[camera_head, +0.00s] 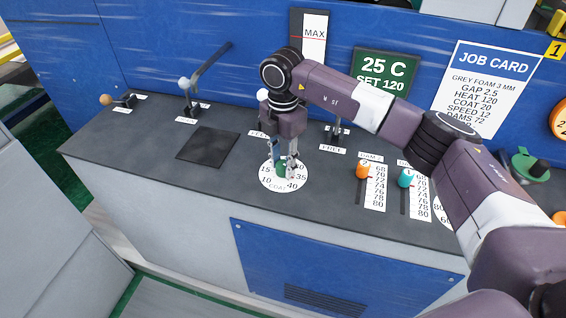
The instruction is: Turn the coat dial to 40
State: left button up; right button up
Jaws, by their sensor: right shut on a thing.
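The coat dial (278,187) is a round white disc lying on the dark console top, marked with numbers such as 10, 15, 35 and 40 and the word COAT. A small green knob (283,169) stands at its middle. My right gripper (284,166) points down over the dial and is shut on the knob, with one finger on each side. The fingers hide part of the knob and the far part of the scale, and I cannot read the setting. My left gripper is not in view.
Orange (363,171) and teal (405,177) slider knobs stand to the right of the dial. Levers with white (184,83) and tan (106,99) balls are at the left. The job card (486,88) lists COAT 20. A black pad (207,146) lies left of the dial.

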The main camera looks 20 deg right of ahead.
aim_at(283, 164)
jog(key=m, duration=0.5)
jog(key=shift+w+r, duration=0.2)
jog(key=shift+m, duration=0.5)
jog(key=o, duration=1)
jog(key=shift+d, duration=0.1)
jog(key=shift+o, duration=0.7)
jog(key=shift+s+f, duration=0.1)
notch_tip(283, 164, up, 12)
